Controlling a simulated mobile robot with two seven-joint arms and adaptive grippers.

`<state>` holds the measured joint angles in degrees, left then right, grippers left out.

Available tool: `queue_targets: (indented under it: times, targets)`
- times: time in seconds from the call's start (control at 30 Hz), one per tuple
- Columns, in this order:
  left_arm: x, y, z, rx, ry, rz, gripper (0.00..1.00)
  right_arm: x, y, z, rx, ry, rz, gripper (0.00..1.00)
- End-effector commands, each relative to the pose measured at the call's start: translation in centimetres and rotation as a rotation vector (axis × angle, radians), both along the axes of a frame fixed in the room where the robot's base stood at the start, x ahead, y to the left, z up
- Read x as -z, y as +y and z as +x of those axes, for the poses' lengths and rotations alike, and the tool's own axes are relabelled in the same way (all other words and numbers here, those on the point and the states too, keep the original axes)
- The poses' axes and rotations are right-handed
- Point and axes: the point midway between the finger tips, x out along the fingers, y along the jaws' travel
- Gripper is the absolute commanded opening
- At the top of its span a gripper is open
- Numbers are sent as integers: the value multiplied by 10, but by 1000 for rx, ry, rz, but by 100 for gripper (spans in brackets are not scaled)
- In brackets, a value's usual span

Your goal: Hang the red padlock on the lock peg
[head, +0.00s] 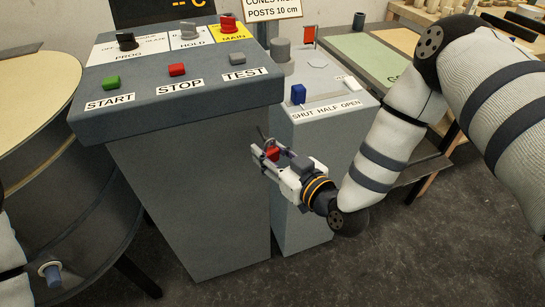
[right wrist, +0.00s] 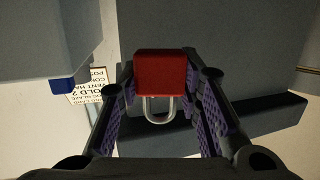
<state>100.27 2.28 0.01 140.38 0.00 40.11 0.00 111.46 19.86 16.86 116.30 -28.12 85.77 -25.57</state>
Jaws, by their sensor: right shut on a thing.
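The red padlock (head: 272,153) is held between the fingertips of my right gripper (head: 268,154), in front of the grey console. In the right wrist view its red body (right wrist: 172,72) sits between the two purple-lined finger pads of the gripper (right wrist: 163,85), and its metal shackle (right wrist: 158,110) points down in the picture. A thin dark piece (head: 261,132) shows just above the fingertips in the head view; I cannot tell whether it is the lock peg. My left gripper is out of view.
The large console (head: 190,190) has START, STOP and TEST buttons and a red MAIN switch (head: 228,24). Beside it stands a smaller pedestal (head: 300,170) with a blue lever (head: 298,94). A round drum (head: 70,200) is at left. Open floor lies in front.

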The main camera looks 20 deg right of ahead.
Motion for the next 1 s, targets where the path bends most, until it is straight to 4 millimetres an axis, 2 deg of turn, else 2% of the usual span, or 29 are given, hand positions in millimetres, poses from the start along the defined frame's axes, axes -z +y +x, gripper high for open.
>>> queue_targets:
  times: [0.53, 1.0]
  targets:
    - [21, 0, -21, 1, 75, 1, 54, 12, 1, 39, 0, 0, 0, 3]
    - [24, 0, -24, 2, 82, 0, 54, 18, 2, 46, -1, -3, 1, 3]
